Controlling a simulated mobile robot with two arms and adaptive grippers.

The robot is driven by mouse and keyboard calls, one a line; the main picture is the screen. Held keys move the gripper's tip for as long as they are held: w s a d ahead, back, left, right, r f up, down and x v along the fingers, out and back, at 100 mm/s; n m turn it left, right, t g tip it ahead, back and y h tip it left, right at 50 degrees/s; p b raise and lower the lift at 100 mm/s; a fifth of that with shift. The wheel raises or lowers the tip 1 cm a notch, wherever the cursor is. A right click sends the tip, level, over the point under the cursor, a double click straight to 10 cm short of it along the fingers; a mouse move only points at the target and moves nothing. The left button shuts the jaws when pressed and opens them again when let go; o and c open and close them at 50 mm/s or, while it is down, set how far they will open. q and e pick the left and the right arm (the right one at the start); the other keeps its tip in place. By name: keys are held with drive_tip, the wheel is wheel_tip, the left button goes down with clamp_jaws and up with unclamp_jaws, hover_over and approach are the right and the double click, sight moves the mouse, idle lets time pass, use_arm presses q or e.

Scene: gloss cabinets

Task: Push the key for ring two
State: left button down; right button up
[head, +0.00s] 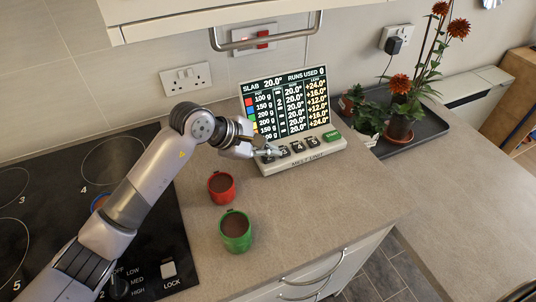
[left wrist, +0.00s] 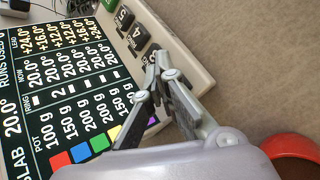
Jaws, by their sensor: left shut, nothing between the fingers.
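The melt unit (head: 310,157) is a pale console on the worktop with a dark screen and a row of dark numbered keys on its front ledge. Keys 4 (head: 298,146) and 5 (head: 312,142) show clear of my gripper. My left gripper (head: 272,153) is shut and empty, its tips at the left part of the key row. In the left wrist view the gripper (left wrist: 160,68) covers the lower-numbered keys, with key 5 (left wrist: 125,17) and key 4 (left wrist: 138,37) visible beyond. The ring two key is hidden by the fingers; I cannot tell whether they touch it.
A red mug (head: 221,188) and a green mug (head: 236,231) stand in front of the unit. The black hob (head: 165,215) is at left. A potted plant (head: 398,130) stands on a tray at right. A cabinet handle (head: 262,42) hangs above.

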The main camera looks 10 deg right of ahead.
sight(269, 159)
use_arm(q)
drive_tip(key=shift+f, duration=0.15)
idle(0.3)
drive_tip(key=shift+r, duration=1.05)
drive_tip(key=shift+r+p, duration=0.4)
drive_tip(key=shift+r, duration=0.15)
drive_tip(key=shift+r+p, duration=0.6)
drive_tip(key=shift+r, duration=1.85)
drive_tip(key=shift+f, duration=0.1)
